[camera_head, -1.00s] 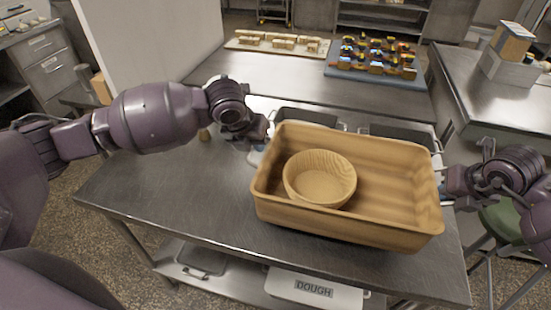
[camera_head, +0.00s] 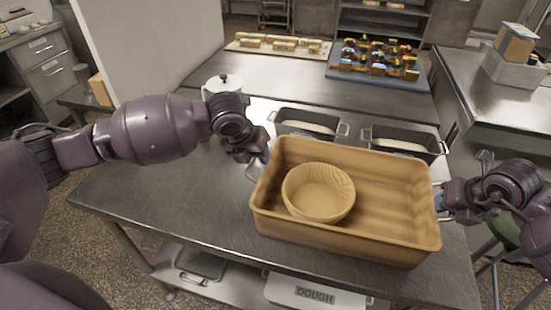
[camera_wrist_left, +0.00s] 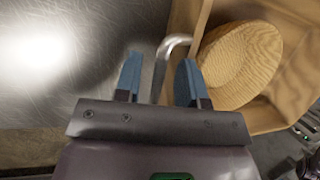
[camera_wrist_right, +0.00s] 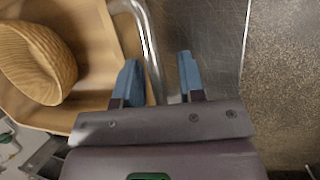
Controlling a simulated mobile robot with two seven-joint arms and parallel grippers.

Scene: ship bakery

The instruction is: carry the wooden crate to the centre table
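The wooden crate (camera_head: 400,240) is a long, light-brown box and appears to rest on the near steel table (camera_head: 150,190). A round wooden bowl (camera_head: 318,192) sits inside its left part. My left gripper (camera_head: 262,160) is at the crate's left end. In the left wrist view its blue fingers (camera_wrist_left: 158,80) stand apart, with the metal handle (camera_wrist_left: 172,48) between them. My right gripper (camera_head: 440,200) is at the right end. In the right wrist view its fingers (camera_wrist_right: 157,78) stand apart around the other handle (camera_wrist_right: 148,45), which lies nearer the left finger.
Two dark tins (camera_head: 305,124) (camera_head: 405,142) stand just behind the crate. A white pot (camera_head: 222,84) is behind my left arm. The table behind carries a pale board (camera_head: 240,46) and a blue tray (camera_head: 390,72). A stool (camera_head: 508,230) stands at right.

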